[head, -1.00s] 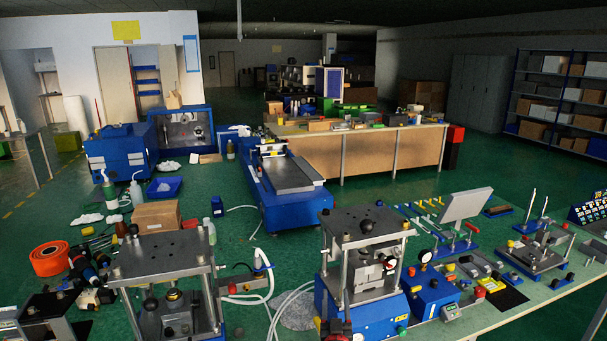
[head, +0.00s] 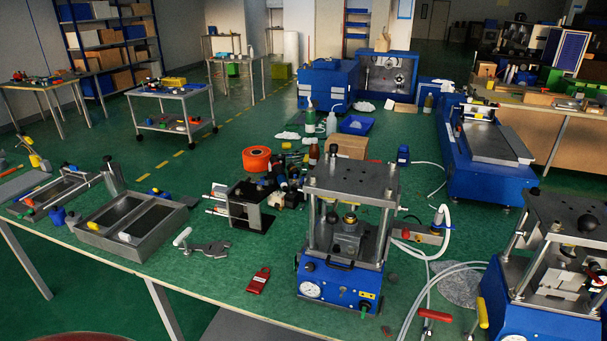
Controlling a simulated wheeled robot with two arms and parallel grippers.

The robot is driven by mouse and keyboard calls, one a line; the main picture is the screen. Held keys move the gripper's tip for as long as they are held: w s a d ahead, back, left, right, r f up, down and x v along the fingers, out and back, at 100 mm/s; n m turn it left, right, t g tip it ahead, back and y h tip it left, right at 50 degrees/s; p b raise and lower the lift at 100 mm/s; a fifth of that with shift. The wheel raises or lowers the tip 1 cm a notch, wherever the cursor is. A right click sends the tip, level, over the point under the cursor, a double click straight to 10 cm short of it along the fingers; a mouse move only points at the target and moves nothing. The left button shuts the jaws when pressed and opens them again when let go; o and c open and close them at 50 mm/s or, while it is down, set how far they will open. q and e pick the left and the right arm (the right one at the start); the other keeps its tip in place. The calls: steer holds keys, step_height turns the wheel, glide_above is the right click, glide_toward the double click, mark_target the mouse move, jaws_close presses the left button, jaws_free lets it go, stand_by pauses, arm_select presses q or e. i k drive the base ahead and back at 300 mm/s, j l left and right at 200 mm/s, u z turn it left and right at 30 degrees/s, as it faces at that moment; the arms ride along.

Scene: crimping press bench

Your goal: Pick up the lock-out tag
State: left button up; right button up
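A red tag (head: 258,280), which looks like the lock-out tag, lies flat on the green bench top in the head view. It is near the front edge, left of the blue press (head: 340,282) with the gauge. A small pale mark shows on it, too small to read. Nothing covers it. Neither of my grippers is in view.
A grey clamp-like tool (head: 205,247) lies left of the tag. A grey two-well tray (head: 130,226) stands further left. An orange reel (head: 257,159) and bottles crowd behind. Hoses (head: 430,280) run right of the press. Bench around the tag is clear.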

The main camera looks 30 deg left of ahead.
mark_target(255, 286)
steer(key=u, duration=1.35)
